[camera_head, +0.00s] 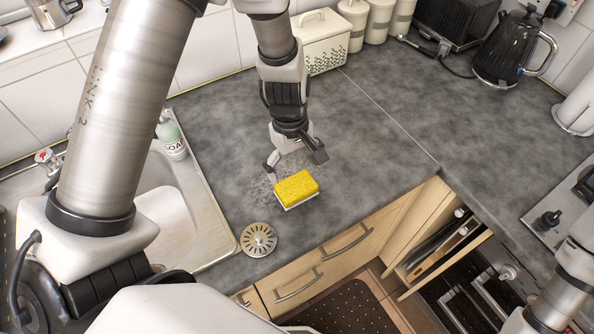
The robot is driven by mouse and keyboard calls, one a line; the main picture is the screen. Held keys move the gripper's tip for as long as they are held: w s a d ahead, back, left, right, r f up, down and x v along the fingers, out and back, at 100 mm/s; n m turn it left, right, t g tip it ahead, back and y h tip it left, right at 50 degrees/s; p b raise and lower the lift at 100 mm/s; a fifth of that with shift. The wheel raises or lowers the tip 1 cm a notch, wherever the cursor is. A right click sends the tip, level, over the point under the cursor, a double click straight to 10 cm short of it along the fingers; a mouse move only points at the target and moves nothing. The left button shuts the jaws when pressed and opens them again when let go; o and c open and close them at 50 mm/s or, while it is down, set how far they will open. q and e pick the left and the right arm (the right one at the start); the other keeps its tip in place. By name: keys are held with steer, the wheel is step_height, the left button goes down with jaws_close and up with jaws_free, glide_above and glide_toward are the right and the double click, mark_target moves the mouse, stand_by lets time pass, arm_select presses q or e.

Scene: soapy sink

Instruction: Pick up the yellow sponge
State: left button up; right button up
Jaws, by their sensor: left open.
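The yellow sponge (296,187) has a pale underside and lies on the grey countertop near its front edge, right of the sink. My left gripper (292,167) hangs just behind the sponge with its fingers spread apart. One finger is beside the sponge's far left corner, the other is above and to its right. Nothing is between the fingers. I cannot tell whether a finger touches the sponge. My right gripper is not in view; only part of the right arm shows at the lower right edge.
A metal sink strainer (258,240) lies left of and nearer than the sponge. The sink (172,222) and a soap bottle (172,138) are at the left. A white bread bin (322,42), canisters (380,18) and a black kettle (512,50) stand at the back. The counter right of the sponge is clear.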

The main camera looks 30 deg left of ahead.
mark_target(296, 185)
arm_select(q)
steer(key=shift+s+d+f, duration=0.25)
steer(key=shift+s+f, duration=0.2)
steer(key=shift+f, duration=0.05)
steer(key=shift+s+d+f, duration=0.25)
steer(key=shift+s+f, duration=0.15)
steer(key=shift+f, duration=0.05)
step_height(296, 185, down, 3)
steer(key=shift+w+f, duration=0.1)
steer(key=shift+w+a+f, duration=0.1)
steer(key=shift+w+f, duration=0.2)
steer(key=shift+s+r, duration=0.25)
steer(key=shift+s, duration=0.1)
steer(key=c, duration=0.5)
steer(key=shift+c, duration=0.3)
steer(key=shift+w+f, duration=0.1)
steer(key=shift+w, duration=0.05)
